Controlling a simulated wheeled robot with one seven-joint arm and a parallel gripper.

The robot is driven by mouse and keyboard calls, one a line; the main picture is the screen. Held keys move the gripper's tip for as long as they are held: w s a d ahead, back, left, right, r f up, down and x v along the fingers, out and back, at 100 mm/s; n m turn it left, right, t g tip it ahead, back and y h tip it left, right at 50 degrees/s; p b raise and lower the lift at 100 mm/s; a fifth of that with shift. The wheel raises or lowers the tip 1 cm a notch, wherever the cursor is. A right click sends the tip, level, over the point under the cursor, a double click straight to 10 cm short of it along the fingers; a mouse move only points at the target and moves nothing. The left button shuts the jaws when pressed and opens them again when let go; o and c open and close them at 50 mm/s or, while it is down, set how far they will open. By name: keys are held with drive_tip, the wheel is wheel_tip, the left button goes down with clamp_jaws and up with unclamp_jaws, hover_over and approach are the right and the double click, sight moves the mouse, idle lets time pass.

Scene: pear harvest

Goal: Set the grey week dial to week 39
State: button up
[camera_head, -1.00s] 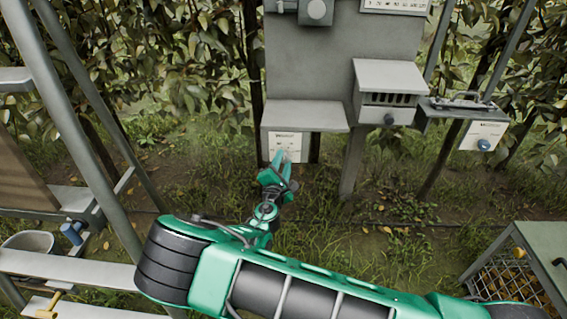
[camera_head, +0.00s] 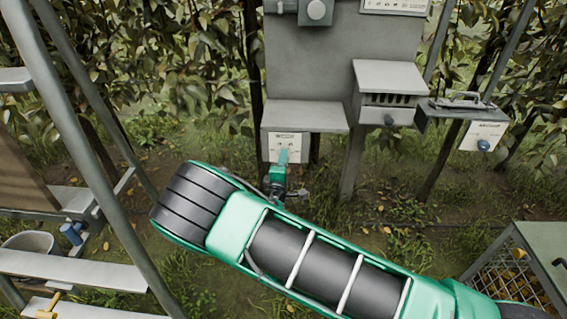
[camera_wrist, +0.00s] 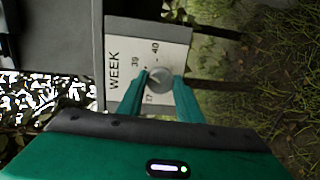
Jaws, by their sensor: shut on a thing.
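The grey week dial (camera_wrist: 161,76) shows in the wrist view as a small round knob on a white plate (camera_wrist: 120,38) marked WEEK. The numbers 39 and 40 are readable beside it, and another number is partly covered by a finger. A pale mark on the dial seems to lean toward the number side, but I cannot tell its exact number. My gripper (camera_wrist: 160,84) is shut on the dial, one green finger on each side. In the head view my gripper (camera_head: 283,156) reaches the white plate (camera_head: 274,141) under the grey shelf, and the dial is hidden behind it.
A vented grey box (camera_head: 388,99) with a dark knob stands to the right of the plate. Further right is a box with a blue knob (camera_head: 484,145). A ladder (camera_head: 82,150) stands at left and a crate (camera_head: 520,268) at lower right. Grass lies below the plate.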

drive_tip(key=shift+d+f, duration=0.2)
drive_tip(key=shift+f, duration=0.1)
drive_tip(key=o, duration=0.9)
drive_tip(key=shift+o, duration=0.7)
drive_tip(key=shift+r, duration=0.1)
drive_tip(key=shift+a, duration=0.1)
drive_tip(key=s+a+r, duration=0.1)
drive_tip(key=s, duration=0.9)
drive_tip(key=shift+s, duration=0.3)
